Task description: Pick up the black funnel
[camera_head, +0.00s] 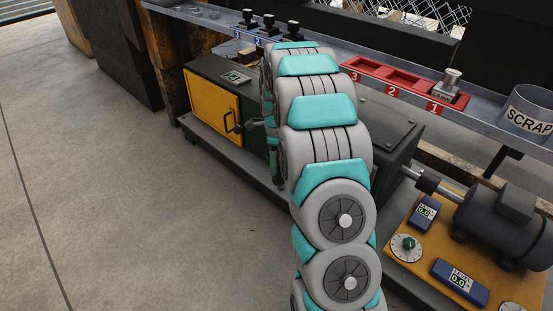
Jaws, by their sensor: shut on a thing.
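My arm rises through the middle of the view and bends away over the machine. Its end is mostly hidden behind my own links. My gripper (271,128) shows only in part at the arm's left edge, in front of the dark machine housing. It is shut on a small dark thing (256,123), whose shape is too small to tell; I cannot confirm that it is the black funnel. Several black stemmed pieces (247,19) stand upright on a blue numbered tray (262,41) at the back; I cannot tell whether any is a funnel.
A yellow door (212,105) with a black handle is on the machine's left. A red numbered tray (395,80) holds a metal piece (447,84) in slot 1. A grey SCRAP bin (526,112) and a motor (505,225) are at right. The floor (90,190) at left is clear.

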